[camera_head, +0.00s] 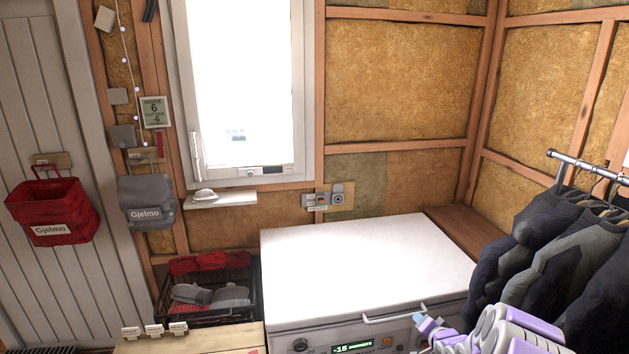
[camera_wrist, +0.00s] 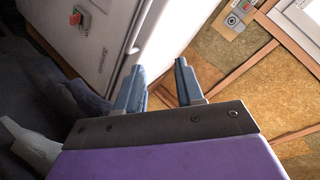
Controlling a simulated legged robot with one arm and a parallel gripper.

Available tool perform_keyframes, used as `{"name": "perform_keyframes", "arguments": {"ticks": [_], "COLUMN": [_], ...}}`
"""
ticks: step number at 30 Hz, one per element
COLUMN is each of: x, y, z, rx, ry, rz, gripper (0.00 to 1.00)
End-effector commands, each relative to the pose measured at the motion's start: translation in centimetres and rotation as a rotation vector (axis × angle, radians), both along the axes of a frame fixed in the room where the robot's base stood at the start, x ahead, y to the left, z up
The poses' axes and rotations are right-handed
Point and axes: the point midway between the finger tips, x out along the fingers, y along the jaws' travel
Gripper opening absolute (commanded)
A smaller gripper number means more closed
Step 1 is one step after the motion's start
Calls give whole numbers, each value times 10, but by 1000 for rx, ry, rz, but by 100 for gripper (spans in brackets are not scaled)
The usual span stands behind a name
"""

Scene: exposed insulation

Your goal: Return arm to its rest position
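My gripper (camera_head: 430,326) shows at the lower right of the head view, with blue-grey fingertips and my white and purple arm behind it. It is in front of the white chest freezer (camera_head: 365,265), near its front handle. In the wrist view my gripper (camera_wrist: 161,80) has its two fingers apart, with a clear gap and nothing held between them. The freezer's white side also shows at the upper left of the wrist view (camera_wrist: 105,30). Most of my arm is cut off by the lower edge of the head view.
Dark jackets (camera_head: 555,250) hang on a metal rail (camera_head: 585,165) close to my arm. A wooden surface (camera_head: 190,343) is at the lower left. The freezer lid is clear.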

Motion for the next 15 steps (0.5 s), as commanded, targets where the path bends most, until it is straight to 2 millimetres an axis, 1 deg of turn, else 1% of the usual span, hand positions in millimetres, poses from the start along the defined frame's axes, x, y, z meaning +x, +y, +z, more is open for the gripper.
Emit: {"name": "perform_keyframes", "arguments": {"ticks": [1,5,6,8,9,14,15], "x": [-2,-18,-24,-34,-43,-82,-93], "y": [8,23,28,35,41,62,66], "z": [16,40,49,60,68,96,104], "rx": [-32,-112,-135,-170,-192,-270,-288], "ry": [26,126,154,200,232,357,388], "rz": [11,35,43,57,67,116,127], "gripper": [37,37,37,37,37,37,37]}}
